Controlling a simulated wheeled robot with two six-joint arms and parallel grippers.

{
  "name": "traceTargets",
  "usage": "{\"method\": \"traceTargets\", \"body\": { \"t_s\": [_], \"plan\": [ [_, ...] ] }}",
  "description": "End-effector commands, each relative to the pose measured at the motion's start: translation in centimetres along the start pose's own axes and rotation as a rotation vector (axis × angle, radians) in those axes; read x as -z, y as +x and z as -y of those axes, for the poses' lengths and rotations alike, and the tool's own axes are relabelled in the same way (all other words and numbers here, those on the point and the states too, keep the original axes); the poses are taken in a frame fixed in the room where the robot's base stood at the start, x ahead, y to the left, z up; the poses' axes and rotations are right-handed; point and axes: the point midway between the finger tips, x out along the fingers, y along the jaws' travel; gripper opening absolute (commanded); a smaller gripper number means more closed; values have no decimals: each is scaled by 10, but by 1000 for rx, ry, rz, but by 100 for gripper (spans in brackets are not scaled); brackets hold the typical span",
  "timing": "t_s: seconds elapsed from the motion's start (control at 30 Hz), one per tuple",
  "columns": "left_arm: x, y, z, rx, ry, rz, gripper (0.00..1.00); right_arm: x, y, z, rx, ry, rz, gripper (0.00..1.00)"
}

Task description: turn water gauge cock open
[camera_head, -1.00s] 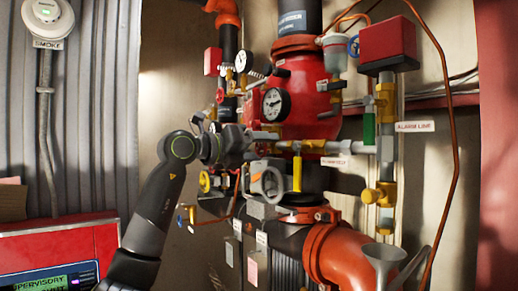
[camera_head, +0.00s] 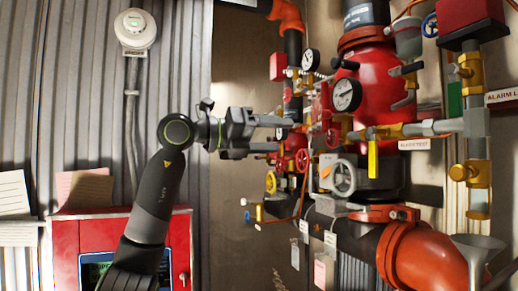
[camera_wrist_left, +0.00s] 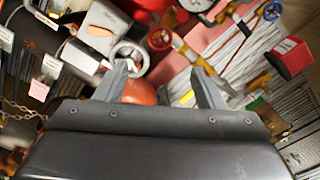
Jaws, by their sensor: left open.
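My left gripper (camera_head: 286,135) is open and empty, its fingers pointing right toward the riser's small valves in the head view. In the left wrist view its spread fingers (camera_wrist_left: 160,78) frame a grey handwheel and red parts. Two round white gauges show in the head view, an upper one (camera_head: 311,60) and a lower one (camera_head: 347,95) on the red valve body. Several small cocks and handwheels crowd below them: a red handwheel (camera_head: 302,160), a grey handwheel (camera_head: 343,178) and a yellow lever (camera_head: 373,160). I cannot tell which fitting is the water gauge cock. The right gripper is out of view.
An orange pipe elbow (camera_head: 415,258) and a funnel (camera_head: 477,248) stand at lower right. A red panel box (camera_head: 120,225) is at lower left, below a smoke detector (camera_head: 135,30). Bare wall (camera_head: 240,75) lies left of the pipework.

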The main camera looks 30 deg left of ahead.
Motion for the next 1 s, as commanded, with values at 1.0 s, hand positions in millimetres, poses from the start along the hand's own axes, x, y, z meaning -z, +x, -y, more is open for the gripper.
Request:
{"method": "traceTargets", "body": {
  "t_s": [1.0],
  "plan": [
    [18,-6,-26,51,-83,-43,63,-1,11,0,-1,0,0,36]
  ]
}}
